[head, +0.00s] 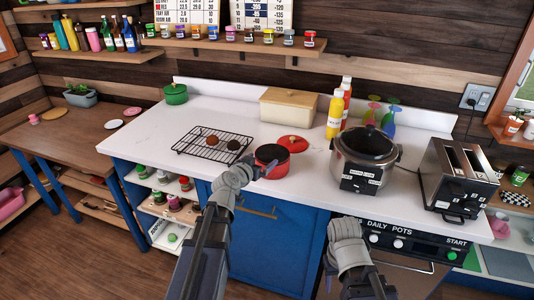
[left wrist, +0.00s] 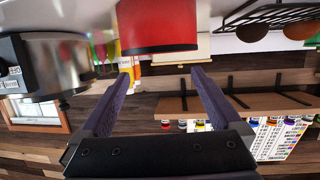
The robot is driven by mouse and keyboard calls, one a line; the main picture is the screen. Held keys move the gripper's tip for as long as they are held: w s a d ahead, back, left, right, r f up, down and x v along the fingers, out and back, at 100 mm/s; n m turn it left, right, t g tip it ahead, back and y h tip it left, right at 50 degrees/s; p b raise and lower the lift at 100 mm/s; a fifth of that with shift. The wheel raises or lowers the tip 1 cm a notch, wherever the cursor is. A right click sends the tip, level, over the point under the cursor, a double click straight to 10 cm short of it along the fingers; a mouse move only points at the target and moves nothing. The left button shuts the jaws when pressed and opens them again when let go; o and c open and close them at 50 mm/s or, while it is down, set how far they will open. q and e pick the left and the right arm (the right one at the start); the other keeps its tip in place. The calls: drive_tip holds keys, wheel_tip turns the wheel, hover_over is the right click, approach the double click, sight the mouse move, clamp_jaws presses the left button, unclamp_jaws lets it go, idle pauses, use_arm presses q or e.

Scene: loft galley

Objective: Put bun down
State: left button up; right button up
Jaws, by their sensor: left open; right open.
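Two round brown buns rest apart on a black wire rack (head: 184,150) on the white counter. One bun (head: 212,140) is further left, and a darker bun (head: 233,145) is near the rack's right end. In the upside-down left wrist view, a dark bun (left wrist: 252,32) and a lighter bun (left wrist: 299,31) sit on the rack at top right. My left gripper (head: 268,167) is open and empty, in front of the red pot and right of the rack. My right gripper (head: 346,230) is low by the counter's front edge; its fingers are hard to make out.
A red pot (head: 271,165) stands right of the rack, with a red lid (head: 292,143) behind it. A steel cooker (head: 362,160), toaster (head: 458,180) and yellow bottle (head: 334,117) stand further right. A beige bin (head: 288,106) is behind. The counter left of the rack is clear.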

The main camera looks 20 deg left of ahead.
use_arm(q)
drive_tip(key=v, duration=0.4)
drive_tip(key=shift+p, duration=0.4)
drive_tip(key=s+d+f+m+g+h, duration=0.15)
drive_tip(key=s+d+f+g, duration=0.3)
drive_tip(key=d, duration=0.45)
drive_tip(key=s+d+f+m+g+h, duration=0.1)
drive_tip(key=s+d+f+m+g, duration=0.2)
drive_tip(key=d+f, duration=0.4)
drive_tip(key=s+d+f+n+g+y, duration=0.1)
drive_tip(key=s+f+g+y, duration=0.1)
drive_tip(key=s, duration=0.6)
drive_tip(key=s+d+f+n+g+y, duration=0.1)
drive_tip(key=s+g+y, duration=0.3)
drive_tip(key=s, duration=0.4)
drive_tip(key=shift+s+d+f+g, duration=0.25)
drive_tip(key=shift+d+f+g, duration=0.2)
drive_tip(key=shift+g, duration=0.2)
drive_tip(key=shift+w, duration=0.1)
